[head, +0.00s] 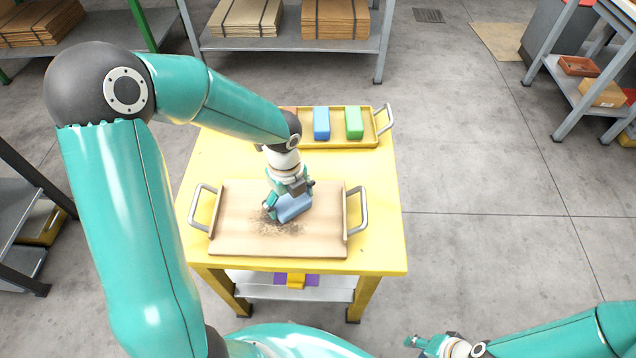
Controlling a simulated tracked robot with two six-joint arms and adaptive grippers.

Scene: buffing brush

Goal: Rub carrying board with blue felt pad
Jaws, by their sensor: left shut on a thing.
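The wooden carrying board (237,222) lies on the yellow table, with a metal handle at each end. A dark, speckled dirty patch (275,228) shows near its middle. My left gripper (285,202) is shut on a blue felt pad (297,208). It holds the pad, slightly turned, at the board over the upper part of the patch. The pad seems to touch the board, but its underside is hidden. My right gripper (415,342) is low at the bottom right, away from the table; its finger opening is too small to judge.
A yellow tray (371,142) at the table's back holds a blue block (321,122), a green block (353,122) and a reddish one mostly hidden by my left arm. The yellow table (388,238) is clear right of the board. Shelves stand behind and at both sides.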

